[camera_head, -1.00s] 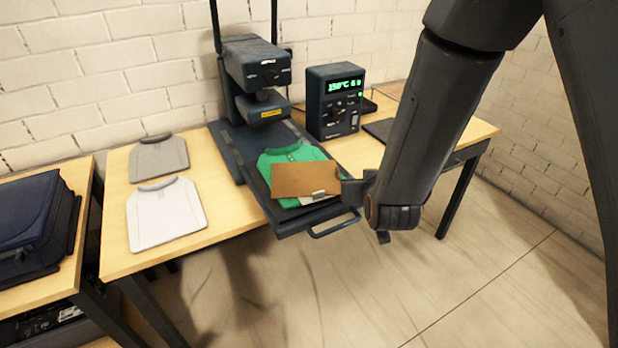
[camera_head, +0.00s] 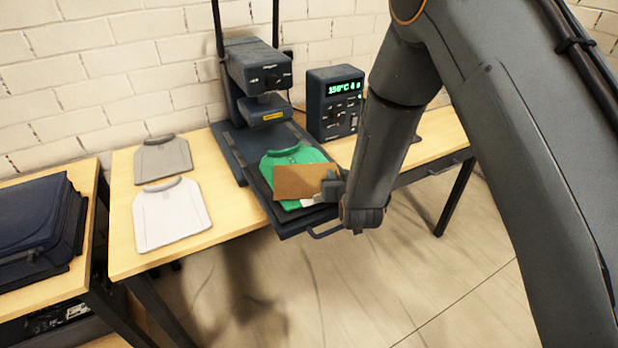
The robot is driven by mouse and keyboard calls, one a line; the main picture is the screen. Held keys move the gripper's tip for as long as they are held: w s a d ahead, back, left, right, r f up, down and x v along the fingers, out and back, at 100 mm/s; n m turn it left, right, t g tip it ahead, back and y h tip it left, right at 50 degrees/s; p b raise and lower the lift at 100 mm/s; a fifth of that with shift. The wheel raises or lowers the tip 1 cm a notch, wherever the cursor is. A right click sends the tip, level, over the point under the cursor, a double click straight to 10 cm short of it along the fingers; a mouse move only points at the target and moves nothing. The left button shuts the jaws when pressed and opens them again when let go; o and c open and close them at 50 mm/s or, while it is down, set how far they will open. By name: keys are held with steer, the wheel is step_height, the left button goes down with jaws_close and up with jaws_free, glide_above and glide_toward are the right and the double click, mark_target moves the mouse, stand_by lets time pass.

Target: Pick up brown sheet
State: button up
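The brown sheet (camera_head: 303,182) lies over the lower part of a green shirt (camera_head: 296,157) on the pulled-out platen of the heat press (camera_head: 258,75). A small white piece (camera_head: 308,202) shows just below the sheet. My gripper (camera_head: 330,190) is at the right edge of the sheet, its fingertips overlapping that edge in the picture. My wrist hides most of the gripper, so I cannot tell whether the fingers are open or closed on the sheet.
A grey shirt (camera_head: 163,158) and a white shirt (camera_head: 171,213) lie on the wooden table (camera_head: 128,258) to the left. A dark control box (camera_head: 336,104) stands right of the press. A dark blue bag (camera_head: 38,228) sits on the left table. The platen handle (camera_head: 325,232) sticks out in front.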

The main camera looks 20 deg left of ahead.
steer(key=shift+w+a+f, duration=0.1)
steer(key=shift+w, duration=0.05)
jaws_close()
stand_by(0.4)
